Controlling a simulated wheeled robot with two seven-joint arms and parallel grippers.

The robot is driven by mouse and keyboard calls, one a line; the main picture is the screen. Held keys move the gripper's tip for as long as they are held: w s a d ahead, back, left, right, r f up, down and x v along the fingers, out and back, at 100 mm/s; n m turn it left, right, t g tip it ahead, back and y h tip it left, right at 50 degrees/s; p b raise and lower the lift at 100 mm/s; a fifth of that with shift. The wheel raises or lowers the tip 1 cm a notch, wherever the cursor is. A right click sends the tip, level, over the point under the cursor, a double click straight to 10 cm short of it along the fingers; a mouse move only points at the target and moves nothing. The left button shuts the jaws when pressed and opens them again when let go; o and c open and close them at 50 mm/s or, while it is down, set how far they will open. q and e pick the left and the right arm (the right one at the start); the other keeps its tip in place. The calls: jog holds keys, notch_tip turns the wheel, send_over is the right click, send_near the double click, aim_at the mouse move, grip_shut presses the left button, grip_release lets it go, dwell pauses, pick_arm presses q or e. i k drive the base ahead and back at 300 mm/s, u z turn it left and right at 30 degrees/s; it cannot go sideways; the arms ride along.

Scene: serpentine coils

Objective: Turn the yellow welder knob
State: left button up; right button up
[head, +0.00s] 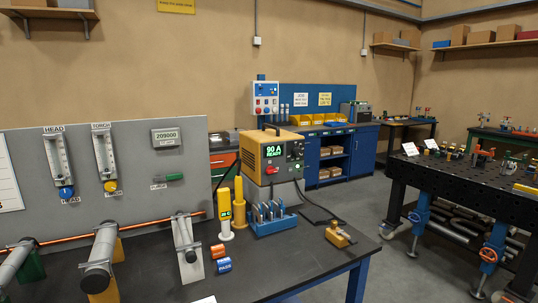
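The welder is an orange and dark box (262,157) at the middle of the head view, behind the bench. Its green display reads 90 A READY, and a red control shows below it. Small knobs (297,152) show on its dark right-hand face, too small to tell their colours. On the grey panel at the left, the TORCH flowmeter (105,155) has a yellow round knob (110,186) at its base. The HEAD flowmeter (58,160) beside it has a blue knob (66,192). Neither of my grippers is in view.
A copper tube runs along clamps (185,237) on the dark bench (290,262). Yellow upright tools (226,215), a blue rack (270,219) and two small rolls (218,251) stand before the welder. A brass-coloured block (338,235) sits right. Open floor lies beyond.

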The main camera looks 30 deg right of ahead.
aim_at(297, 151)
jog(key=z, duration=1.3)
jog(key=i, duration=0.6)
jog(key=u, duration=0.95)
